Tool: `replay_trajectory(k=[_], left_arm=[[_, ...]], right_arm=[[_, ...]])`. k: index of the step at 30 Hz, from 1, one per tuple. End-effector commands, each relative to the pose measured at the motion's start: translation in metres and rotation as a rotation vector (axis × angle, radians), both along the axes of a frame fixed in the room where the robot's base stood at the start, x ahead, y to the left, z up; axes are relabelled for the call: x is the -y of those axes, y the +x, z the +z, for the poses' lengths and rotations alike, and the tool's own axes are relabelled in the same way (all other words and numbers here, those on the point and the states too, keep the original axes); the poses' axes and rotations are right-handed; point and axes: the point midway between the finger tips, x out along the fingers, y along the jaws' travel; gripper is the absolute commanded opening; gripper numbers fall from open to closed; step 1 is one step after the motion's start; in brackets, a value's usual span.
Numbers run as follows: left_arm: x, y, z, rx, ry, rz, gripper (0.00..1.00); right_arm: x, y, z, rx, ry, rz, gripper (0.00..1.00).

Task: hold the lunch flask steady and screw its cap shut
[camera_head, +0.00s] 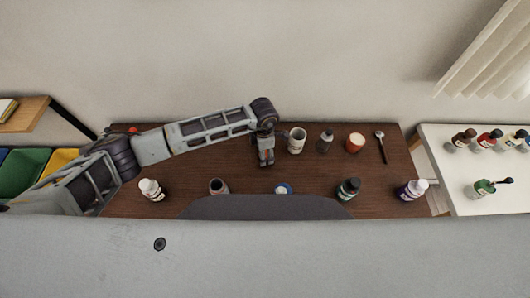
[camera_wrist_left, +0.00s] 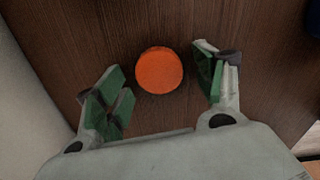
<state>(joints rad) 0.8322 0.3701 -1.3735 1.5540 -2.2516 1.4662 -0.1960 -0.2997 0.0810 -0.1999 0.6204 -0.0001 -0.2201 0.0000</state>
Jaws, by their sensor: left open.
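My left gripper (camera_head: 266,162) points down over the middle of the brown table, left of the white mug. In the left wrist view the left gripper (camera_wrist_left: 163,72) is open, its green-padded fingers apart on either side of a round orange cap-like disc (camera_wrist_left: 160,70). The disc lies between the fingers, apart from both pads. In the head view the gripper mostly hides that spot. A dark, open-mouthed container (camera_head: 218,187) stands at the table's front left and may be the lunch flask; I cannot be sure. My right gripper is not in view.
A white mug (camera_head: 297,140), a grey bottle (camera_head: 325,142), an orange-topped jar (camera_head: 355,142) and a spoon-like utensil (camera_head: 382,146) are at the back. Bottles (camera_head: 152,189) (camera_head: 348,189) (camera_head: 411,190) stand along the front. A white side table (camera_head: 470,185) holds several more.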

Motion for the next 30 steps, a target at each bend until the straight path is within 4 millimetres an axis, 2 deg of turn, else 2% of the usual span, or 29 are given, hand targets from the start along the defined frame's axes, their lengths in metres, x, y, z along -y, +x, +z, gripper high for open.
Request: replay_trajectory(k=[6,12,15,30], left_arm=[[-0.0001,0.0001,0.0002,0.0,0.0,0.0,0.69],[-0.0001,0.0001,0.0003,0.0,0.0,0.0,0.44],[-0.0001,0.0001,0.0003,0.0,0.0,0.001,0.34],[0.0001,0.0005,0.0071,0.0,-0.001,0.001,0.34]], right_arm=[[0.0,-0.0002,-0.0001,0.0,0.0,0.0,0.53],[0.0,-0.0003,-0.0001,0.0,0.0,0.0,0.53],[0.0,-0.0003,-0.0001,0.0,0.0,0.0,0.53],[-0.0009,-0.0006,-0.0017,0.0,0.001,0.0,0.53]])
